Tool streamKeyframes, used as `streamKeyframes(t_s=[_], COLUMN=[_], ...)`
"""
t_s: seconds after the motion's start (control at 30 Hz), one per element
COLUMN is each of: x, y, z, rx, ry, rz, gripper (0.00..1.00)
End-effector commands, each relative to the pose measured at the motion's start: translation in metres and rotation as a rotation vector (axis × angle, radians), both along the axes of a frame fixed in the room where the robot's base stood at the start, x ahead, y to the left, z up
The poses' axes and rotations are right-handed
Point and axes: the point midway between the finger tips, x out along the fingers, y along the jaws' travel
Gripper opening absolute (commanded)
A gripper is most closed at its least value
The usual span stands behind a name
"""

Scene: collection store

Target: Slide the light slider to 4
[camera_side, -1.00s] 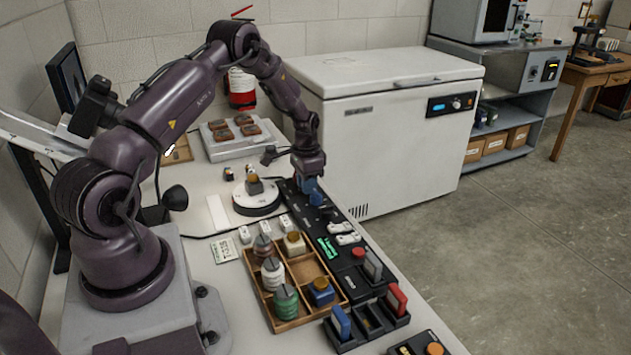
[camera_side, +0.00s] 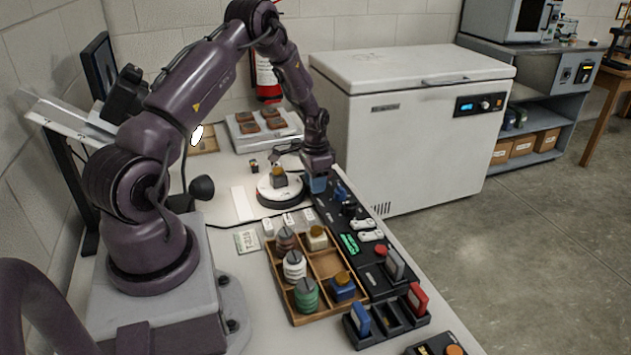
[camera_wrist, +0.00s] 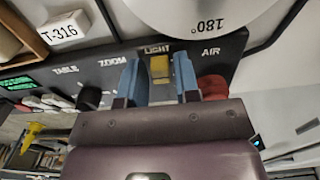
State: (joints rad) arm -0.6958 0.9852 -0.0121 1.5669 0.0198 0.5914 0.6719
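The light slider (camera_wrist: 159,68) has a yellow cap and sits under the LIGHT label (camera_wrist: 157,48) on the black control panel (camera_wrist: 125,55) in the wrist view. My gripper (camera_wrist: 158,82) has its two blue fingers on either side of the cap, with a narrow gap visible on each side. In the side view my gripper (camera_side: 318,184) is low over the far end of the panel (camera_side: 368,262), and its fingers hide the slider there. I cannot read any scale numbers by the slider.
A red knob (camera_wrist: 213,86) is close right of my fingers, near the AIR label; a black ZOOM knob (camera_wrist: 90,96) is to the left. A white turntable (camera_side: 268,193) stands beside the panel. A wooden tray (camera_side: 326,264) of jars is nearer the camera.

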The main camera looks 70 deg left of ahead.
Motion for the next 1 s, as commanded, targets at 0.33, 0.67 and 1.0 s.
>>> streamKeyframes(t_s=[0.33,0.67,1.0], x=[0.001,0.0,0.0], y=[0.001,0.001,0.0], z=[0.061,0.119,0.129], rx=[0.004,0.002,0.0], ry=[-0.005,-0.001,0.001], rz=[0.0,0.001,0.001], gripper=[0.3,0.3,0.3])
